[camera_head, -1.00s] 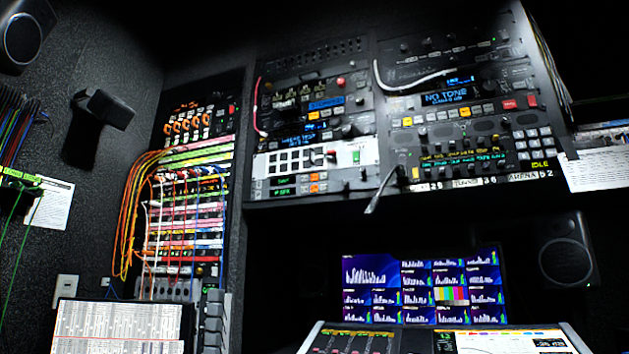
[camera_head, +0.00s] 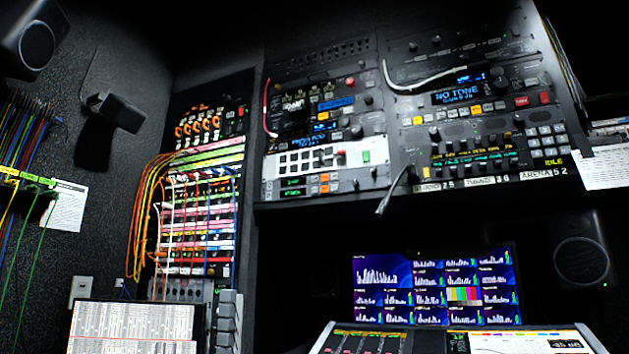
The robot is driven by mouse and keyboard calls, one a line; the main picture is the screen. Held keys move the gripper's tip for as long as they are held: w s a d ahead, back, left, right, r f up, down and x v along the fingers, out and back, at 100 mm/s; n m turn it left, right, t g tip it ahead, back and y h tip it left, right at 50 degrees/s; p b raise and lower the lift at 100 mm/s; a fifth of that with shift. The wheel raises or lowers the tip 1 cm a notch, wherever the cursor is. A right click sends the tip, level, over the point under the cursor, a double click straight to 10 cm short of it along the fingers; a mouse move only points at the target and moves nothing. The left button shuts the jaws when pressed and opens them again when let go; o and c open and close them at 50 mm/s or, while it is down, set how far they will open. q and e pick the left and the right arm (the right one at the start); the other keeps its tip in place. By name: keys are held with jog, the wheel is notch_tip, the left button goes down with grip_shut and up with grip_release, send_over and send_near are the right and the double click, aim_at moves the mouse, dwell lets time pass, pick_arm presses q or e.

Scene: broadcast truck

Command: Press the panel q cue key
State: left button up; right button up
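Rack panels with many keys fill the upper middle of the head view. The labels are too small to tell which key is the panel q cue key. Neither of my grippers is in view.
A patch bay (camera_head: 199,215) with coloured cables hangs at left. A multiview monitor (camera_head: 436,283) stands below the racks, behind a console (camera_head: 461,341). Loose cables hang in front of the rack faces. A speaker (camera_head: 583,262) is at right.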

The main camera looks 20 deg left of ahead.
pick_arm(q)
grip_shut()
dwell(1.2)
